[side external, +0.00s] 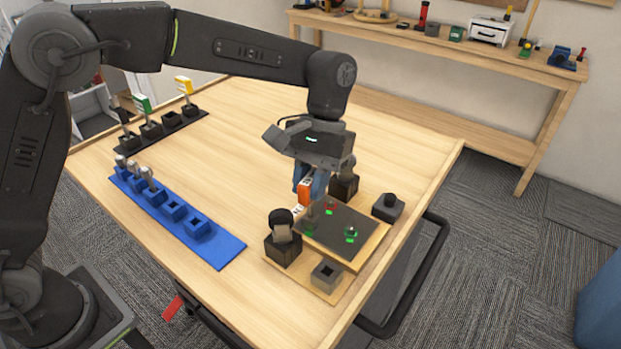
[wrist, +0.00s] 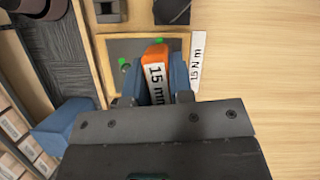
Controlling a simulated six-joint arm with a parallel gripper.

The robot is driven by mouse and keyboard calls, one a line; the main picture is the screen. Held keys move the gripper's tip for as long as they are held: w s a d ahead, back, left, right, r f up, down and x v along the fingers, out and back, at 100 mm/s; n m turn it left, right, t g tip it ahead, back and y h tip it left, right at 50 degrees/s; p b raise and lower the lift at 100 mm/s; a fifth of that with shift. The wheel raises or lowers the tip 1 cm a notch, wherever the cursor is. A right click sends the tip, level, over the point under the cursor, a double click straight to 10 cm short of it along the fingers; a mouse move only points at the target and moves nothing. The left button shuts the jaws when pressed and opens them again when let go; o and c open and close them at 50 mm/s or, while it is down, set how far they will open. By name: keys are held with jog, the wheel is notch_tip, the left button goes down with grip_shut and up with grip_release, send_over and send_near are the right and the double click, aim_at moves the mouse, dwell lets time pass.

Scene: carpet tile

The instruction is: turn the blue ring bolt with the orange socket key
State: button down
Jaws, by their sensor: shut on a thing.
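My gripper (side external: 312,184) is shut on the orange socket key (side external: 304,192), just above the dark panel (side external: 340,222). In the wrist view the orange key (wrist: 155,52), marked "15 mm", sits between the blue fingers of my gripper (wrist: 160,72). The key's lower end points down at the near left part of the panel, by a green mark. I cannot tell whether it sits on a bolt. A bolt with green marks (side external: 351,234) stands to the right, and a red-marked one (side external: 330,206) behind. I cannot make out a blue ring.
A blue rack (side external: 218,252) at left holds several grey sockets. A dark rack (side external: 152,131) behind holds keys with green and yellow handles. Dark blocks (side external: 283,250) and (side external: 388,207) flank the panel. A "15 N m" label (wrist: 196,62) lies at its edge. The table's middle is clear.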

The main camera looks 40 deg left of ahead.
jog(key=m+y, duration=0.1)
jog(key=m, duration=0.2)
jog(key=m+y, duration=0.1)
jog(key=m, duration=0.3)
jog(key=shift+t+y, duration=0.3)
jog(key=shift+y, duration=0.1)
jog(key=m, duration=0.2)
jog(key=m+t+y, duration=0.1)
jog(key=m, duration=0.1)
jog(key=shift+m+y, duration=0.3)
jog(key=m+t, duration=0.1)
jog(key=m, duration=0.2)
jog(key=shift+y, duration=0.3)
jog(key=shift+r+n, duration=0.1)
jog(key=shift+n, duration=0.5)
jog(key=shift+r, duration=2.2)
